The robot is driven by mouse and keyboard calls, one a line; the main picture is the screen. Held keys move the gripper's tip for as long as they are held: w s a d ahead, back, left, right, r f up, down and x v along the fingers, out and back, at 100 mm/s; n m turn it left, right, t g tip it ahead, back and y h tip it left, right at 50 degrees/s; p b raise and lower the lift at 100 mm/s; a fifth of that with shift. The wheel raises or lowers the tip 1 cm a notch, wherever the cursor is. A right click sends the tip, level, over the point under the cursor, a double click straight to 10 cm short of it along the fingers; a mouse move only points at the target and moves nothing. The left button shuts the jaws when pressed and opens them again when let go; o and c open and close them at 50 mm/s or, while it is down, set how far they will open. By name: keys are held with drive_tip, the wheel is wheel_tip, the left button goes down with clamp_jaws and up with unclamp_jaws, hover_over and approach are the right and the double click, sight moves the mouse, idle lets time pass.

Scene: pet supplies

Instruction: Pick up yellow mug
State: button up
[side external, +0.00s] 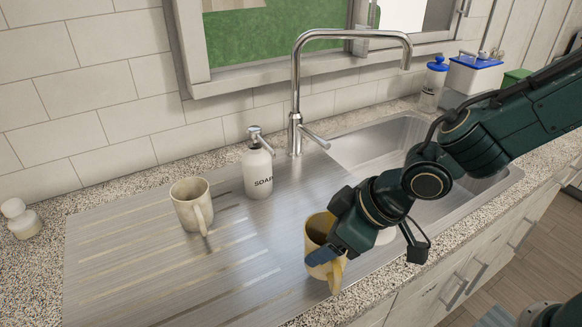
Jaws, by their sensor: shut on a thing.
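The yellow mug (314,229) stands on the steel drainboard near its front edge, its handle (336,278) facing the viewer and slightly right. My gripper (324,256) comes in from the right and is shut on the yellow mug at its right side. A blue finger shows across the mug's front; the other finger is hidden. I cannot tell whether the mug's base is touching the drainboard.
A beige mug (188,205) stands on the drainboard to the left. A white soap bottle (257,172) and the tall faucet (295,100) stand behind. The sink basin (385,140) is to the right. The front left drainboard (150,270) is clear.

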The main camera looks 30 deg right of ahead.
drive_tip(key=shift+s, duration=0.5)
idle(0.3)
